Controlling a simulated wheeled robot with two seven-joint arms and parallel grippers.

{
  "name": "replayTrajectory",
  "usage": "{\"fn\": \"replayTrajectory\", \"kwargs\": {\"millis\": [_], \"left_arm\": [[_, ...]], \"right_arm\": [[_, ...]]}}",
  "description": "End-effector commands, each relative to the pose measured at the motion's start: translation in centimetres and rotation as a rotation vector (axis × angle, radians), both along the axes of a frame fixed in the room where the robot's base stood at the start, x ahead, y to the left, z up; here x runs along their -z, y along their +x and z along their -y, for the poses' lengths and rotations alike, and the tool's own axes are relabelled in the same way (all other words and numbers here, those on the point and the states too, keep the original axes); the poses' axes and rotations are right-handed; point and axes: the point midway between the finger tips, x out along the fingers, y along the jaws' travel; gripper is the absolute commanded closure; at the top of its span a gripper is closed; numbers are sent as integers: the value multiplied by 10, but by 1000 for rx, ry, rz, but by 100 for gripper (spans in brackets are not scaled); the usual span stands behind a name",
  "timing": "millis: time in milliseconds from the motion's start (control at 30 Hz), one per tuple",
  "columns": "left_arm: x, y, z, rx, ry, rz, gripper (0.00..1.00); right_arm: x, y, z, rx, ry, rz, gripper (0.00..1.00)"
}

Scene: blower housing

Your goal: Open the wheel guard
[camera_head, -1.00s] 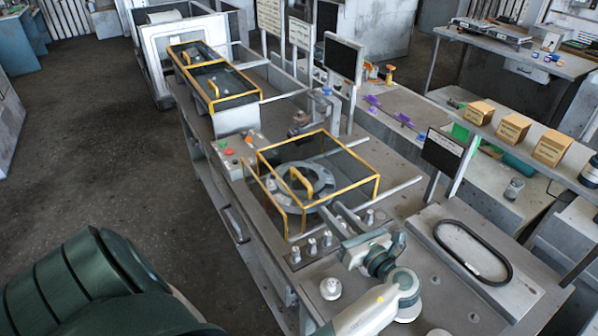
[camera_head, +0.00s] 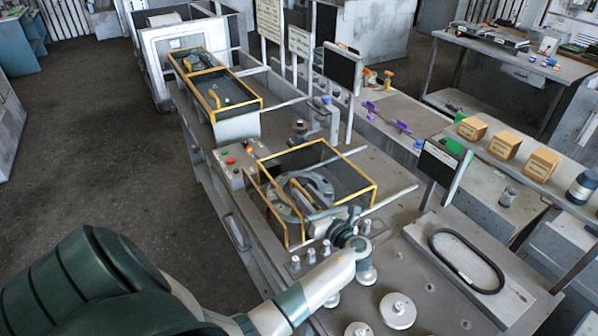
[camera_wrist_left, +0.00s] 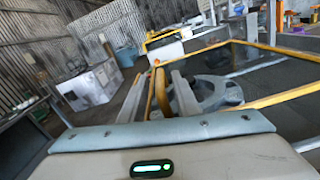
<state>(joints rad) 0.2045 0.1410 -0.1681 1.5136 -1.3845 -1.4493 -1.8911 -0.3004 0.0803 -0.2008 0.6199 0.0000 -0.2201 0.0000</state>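The wheel guard (camera_head: 349,162), a clear box with a yellow frame, sits over a grey round wheel (camera_head: 318,184) on the bench and looks closed. Its yellow handle (camera_head: 297,190) stands on the near left side. My left gripper (camera_head: 308,209) reaches in over the guard's near edge, close to the handle. In the left wrist view the two grey fingers (camera_wrist_left: 160,98) stand apart, with the yellow handle (camera_wrist_left: 161,84) between their tips. I cannot tell whether they touch it. My right gripper is out of view.
A second yellow-framed guard (camera_head: 237,105) is farther along the bench. A control box with coloured buttons (camera_head: 238,163) stands left of the wheel guard. Small metal knobs (camera_head: 295,263) line the near side. A black belt (camera_head: 466,262) lies on a plate at right.

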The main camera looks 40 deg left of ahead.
Motion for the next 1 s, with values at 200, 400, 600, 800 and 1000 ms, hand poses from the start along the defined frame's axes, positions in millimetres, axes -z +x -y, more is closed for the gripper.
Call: {"fn": "replayTrajectory", "kwargs": {"millis": [200,400,600,800,1000], "left_arm": [[-2,8,-28,-1,0,-1,71],[-1,11,-38,0,0,0,71],[0,11,-39,0,0,0,71],[0,11,-39,0,0,0,94],[0,11,-39,0,0,0,100]], "right_arm": [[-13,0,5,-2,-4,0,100],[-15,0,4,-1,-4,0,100],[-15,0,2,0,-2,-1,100],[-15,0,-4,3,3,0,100],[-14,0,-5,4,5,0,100]]}}
